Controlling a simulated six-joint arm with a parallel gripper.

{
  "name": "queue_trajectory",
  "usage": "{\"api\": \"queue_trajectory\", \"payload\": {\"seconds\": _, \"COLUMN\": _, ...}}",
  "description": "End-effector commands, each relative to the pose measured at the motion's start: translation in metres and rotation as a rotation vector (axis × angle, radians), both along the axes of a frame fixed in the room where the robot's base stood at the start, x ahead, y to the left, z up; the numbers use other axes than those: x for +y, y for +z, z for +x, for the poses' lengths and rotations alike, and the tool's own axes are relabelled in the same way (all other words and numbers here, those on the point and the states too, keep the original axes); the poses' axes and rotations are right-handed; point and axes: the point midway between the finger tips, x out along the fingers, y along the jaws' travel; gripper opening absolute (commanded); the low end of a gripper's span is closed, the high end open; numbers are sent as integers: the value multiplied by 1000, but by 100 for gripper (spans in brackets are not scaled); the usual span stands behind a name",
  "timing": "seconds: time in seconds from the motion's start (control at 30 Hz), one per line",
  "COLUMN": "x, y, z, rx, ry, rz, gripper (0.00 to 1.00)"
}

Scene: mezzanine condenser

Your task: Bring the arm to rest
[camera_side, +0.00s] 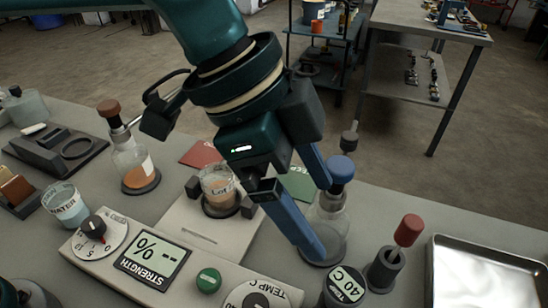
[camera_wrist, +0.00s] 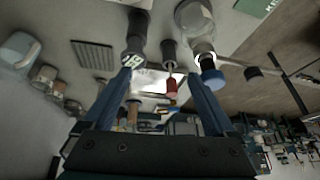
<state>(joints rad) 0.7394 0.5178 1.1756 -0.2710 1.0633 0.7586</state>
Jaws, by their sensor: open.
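My gripper (camera_side: 322,220) hangs over the bench with its two blue fingers spread apart. In the wrist view my gripper (camera_wrist: 167,78) is also open, with nothing clasped between the fingertips. A clear flask with a blue stopper (camera_side: 341,169) stands upright close to the fingers and is partly hidden by them; the side view does not settle the depth between them. A small beaker of tan contents marked "Lot" (camera_side: 219,186) sits on the pale instrument (camera_side: 200,237), left of the fingers.
A flask with orange contents (camera_side: 135,163) and a water beaker (camera_side: 66,206) stand left. A red-handled tool in a dark holder (camera_side: 408,230), a black "40 C" cylinder (camera_side: 343,288) and a metal tray (camera_side: 480,275) are right. The instrument has a "% --" display (camera_side: 152,262) and green button (camera_side: 208,280).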

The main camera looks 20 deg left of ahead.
Motion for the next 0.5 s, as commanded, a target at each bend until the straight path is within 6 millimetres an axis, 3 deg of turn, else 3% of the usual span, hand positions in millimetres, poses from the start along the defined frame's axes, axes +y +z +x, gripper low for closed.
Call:
{"api": "queue_trajectory", "payload": {"seconds": 0.1, "x": 44, "y": 33, "z": 20, "rx": -51, "ry": 119, "rz": -27, "gripper": 91}}
{"api": "queue_trajectory", "payload": {"seconds": 0.23, "x": 98, "y": 56, "z": 28, "rx": -83, "ry": 284, "rz": -38, "gripper": 91}}
{"api": "queue_trajectory", "payload": {"seconds": 0.37, "x": 151, "y": 68, "z": 24, "rx": -104, "ry": 468, "rz": -45, "gripper": 91}}
{"api": "queue_trajectory", "payload": {"seconds": 0.5, "x": 204, "y": 69, "z": 7, "rx": -114, "ry": 680, "rz": -51, "gripper": 91}}
